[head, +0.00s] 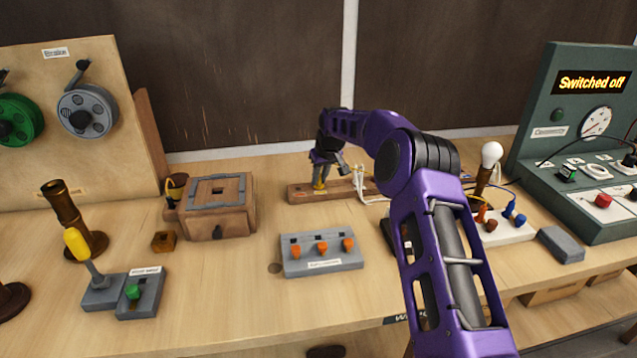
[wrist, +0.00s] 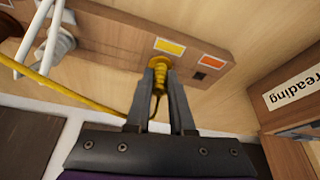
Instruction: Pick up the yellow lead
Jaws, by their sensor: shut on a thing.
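My gripper (wrist: 160,70) is shut on the yellow lead (wrist: 158,76) by its plug end. The plug is at the wooden rail (wrist: 110,27), just in front of a yellow label (wrist: 170,46). I cannot tell whether it still touches the rail. A yellow cable (wrist: 80,101) runs off to the left in the wrist view. In the head view the gripper (head: 321,184) is at the left part of the rail (head: 300,192), with a bit of yellow under it.
An orange label (wrist: 214,61) with a dark slot is beside the yellow one. White cords (head: 360,186) hang on the rail to the right. A wooden box (head: 220,212) stands left, a grey switch block (head: 322,260) in front. A bulb (head: 491,152) stands right.

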